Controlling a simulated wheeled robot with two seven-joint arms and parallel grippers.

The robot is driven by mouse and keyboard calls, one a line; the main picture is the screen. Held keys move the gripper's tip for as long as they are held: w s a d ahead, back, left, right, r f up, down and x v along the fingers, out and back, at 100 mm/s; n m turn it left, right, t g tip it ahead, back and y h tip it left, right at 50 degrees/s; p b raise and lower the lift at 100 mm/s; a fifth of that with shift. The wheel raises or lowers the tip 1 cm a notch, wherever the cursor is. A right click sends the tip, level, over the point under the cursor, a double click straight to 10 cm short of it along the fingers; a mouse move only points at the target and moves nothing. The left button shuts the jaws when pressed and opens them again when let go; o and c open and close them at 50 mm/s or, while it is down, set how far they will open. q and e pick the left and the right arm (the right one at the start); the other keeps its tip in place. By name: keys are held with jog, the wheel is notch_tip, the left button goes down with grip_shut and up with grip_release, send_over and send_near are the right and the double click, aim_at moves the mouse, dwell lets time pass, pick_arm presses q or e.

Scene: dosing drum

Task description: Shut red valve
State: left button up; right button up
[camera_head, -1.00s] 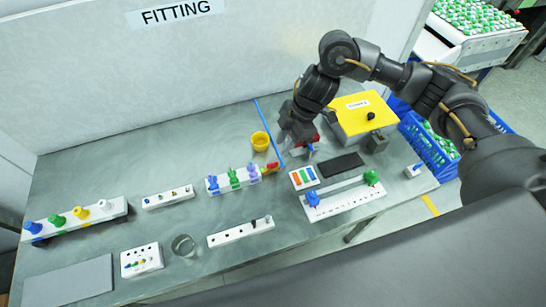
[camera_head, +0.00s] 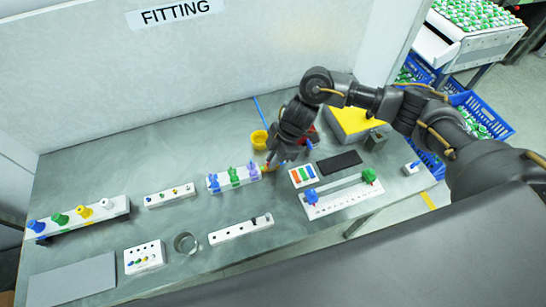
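A white valve strip (camera_head: 228,188) stands mid-table with a blue valve (camera_head: 214,182), a green valve (camera_head: 234,176) and a purple-blue valve (camera_head: 253,171) on top. At its right end a small patch of orange-yellow (camera_head: 268,168) shows beside my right gripper (camera_head: 273,160). I cannot make out the red valve clearly; my gripper covers that end. The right gripper points down there, close to or touching it. Its fingers are too small and dark to tell open from shut. My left gripper is out of view.
A yellow cup (camera_head: 259,139) stands just behind the gripper, near a blue rod (camera_head: 260,111). A red object (camera_head: 312,134) and a yellow-topped box (camera_head: 353,118) stand to its right. A slider board (camera_head: 343,197) and glass ring (camera_head: 186,243) are nearer.

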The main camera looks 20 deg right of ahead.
grip_shut()
jog(key=n+g+b, duration=0.1)
jog(key=n+b, duration=0.1)
jog(key=shift+w+f+n, duration=0.1)
jog(key=shift+w+n, duration=0.05)
jog(key=shift+n, duration=0.25)
jog(key=n+g+h+b, duration=0.1)
jog(key=n, duration=0.3)
jog(key=shift+n+b, duration=0.3)
jog(key=shift+b, duration=0.05)
jog(key=n+h+b, duration=0.1)
jog(key=n, duration=0.1)
jog(key=n+g+h+b, duration=0.1)
jog(key=n, duration=0.2)
jog(key=shift+a+g, duration=0.1)
jog(key=shift+g, duration=0.2)
jog(key=n+h+b, duration=0.1)
jog(key=n, duration=0.1)
jog(key=n+b, duration=0.1)
jog(key=n, duration=0.2)
jog(key=shift+h, duration=0.4)
jog(key=shift+n, duration=0.4)
jog(key=shift+o, duration=1.9)
grip_release()
jog(key=shift+g, duration=0.3)
